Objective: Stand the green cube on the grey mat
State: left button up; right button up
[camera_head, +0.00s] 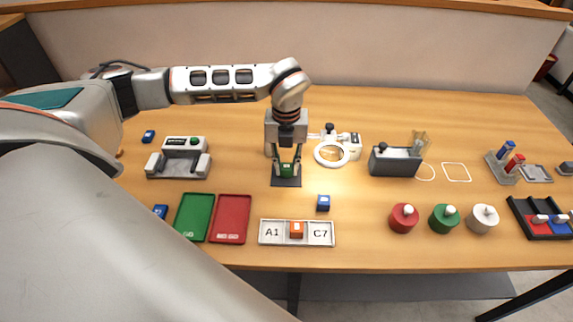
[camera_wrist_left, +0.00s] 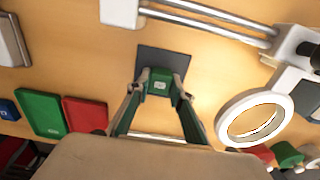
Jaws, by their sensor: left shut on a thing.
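The green cube (camera_head: 286,169) is between the fingers of my left gripper (camera_head: 286,167), which is shut on it. In the left wrist view the green cube (camera_wrist_left: 158,84) shows a small white label and sits between both fingertips of my left gripper (camera_wrist_left: 160,92). The grey mat (camera_head: 286,182) lies on the table under the gripper. In the left wrist view the mat (camera_wrist_left: 164,60) shows around and beyond the cube. I cannot tell whether the cube touches the mat. My right gripper is not in view.
A ring magnifier (camera_head: 331,153) stands right of the gripper. Green (camera_head: 194,216) and red (camera_head: 231,218) trays lie front left. A grey device (camera_head: 179,158) stands left.

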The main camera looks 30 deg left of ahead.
aim_at(286, 166)
pick_arm(q)
jog(key=shift+f, duration=0.2)
jog(key=o, duration=0.8)
notch_tip(286, 166, up, 12)
jog(key=shift+r+b, duration=0.2)
jog(key=shift+b, duration=0.3)
